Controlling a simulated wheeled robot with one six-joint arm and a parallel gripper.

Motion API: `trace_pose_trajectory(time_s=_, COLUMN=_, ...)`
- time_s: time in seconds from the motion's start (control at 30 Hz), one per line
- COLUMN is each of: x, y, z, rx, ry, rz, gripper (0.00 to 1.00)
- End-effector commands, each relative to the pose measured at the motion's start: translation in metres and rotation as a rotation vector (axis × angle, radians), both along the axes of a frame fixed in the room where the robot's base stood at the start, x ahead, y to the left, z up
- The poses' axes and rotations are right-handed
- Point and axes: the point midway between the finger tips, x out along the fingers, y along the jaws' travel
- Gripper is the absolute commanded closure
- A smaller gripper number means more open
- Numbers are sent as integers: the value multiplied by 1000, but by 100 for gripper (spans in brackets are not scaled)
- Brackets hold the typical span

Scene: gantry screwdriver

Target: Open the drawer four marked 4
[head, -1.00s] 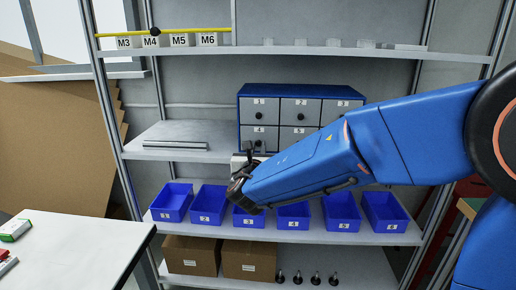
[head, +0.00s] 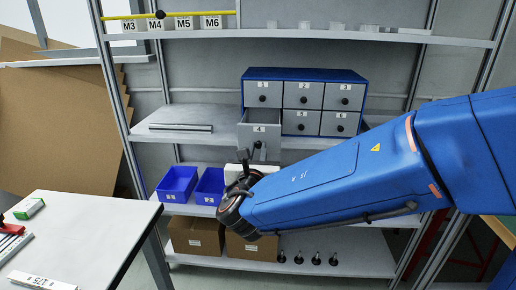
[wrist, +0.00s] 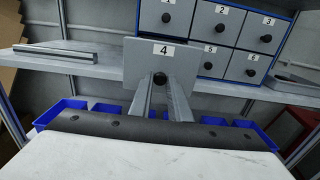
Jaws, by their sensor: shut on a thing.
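The drawer marked 4 (head: 260,132) is the lower left drawer of a blue cabinet (head: 305,73) with grey drawers. It stands pulled out from the cabinet, with its open top showing in the head view. In the wrist view its front panel (wrist: 146,62) faces me, with the label 4 above a dark knob. My gripper (wrist: 162,88) is shut on this knob, one finger on each side. In the head view the gripper (head: 252,158) is small and partly hidden by my wrist. The other drawers look shut.
The cabinet stands on a middle shelf (head: 180,117) beside a flat metal piece (head: 181,127). Blue bins (head: 177,183) and cardboard boxes (head: 196,236) are on shelves below. A white table (head: 85,228) is at the left front. Free room lies between table and shelves.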

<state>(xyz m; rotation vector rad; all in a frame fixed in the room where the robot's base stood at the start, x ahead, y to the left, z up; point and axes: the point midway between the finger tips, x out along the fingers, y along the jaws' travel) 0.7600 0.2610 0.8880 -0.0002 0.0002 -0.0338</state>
Motion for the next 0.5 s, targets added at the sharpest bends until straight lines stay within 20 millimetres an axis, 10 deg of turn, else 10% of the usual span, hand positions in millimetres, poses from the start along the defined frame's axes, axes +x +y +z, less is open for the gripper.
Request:
trace_pose_trajectory(time_s=0.13, x=0, y=0, z=1, rx=1, ry=-1, rz=1, gripper=100)
trace_pose_trajectory(time_s=0.23, x=0, y=0, z=1, rx=1, ry=-1, rz=0, gripper=65)
trace_pose_trajectory(time_s=0.5, x=0, y=0, z=0, rx=0, ry=0, rz=0, gripper=65)
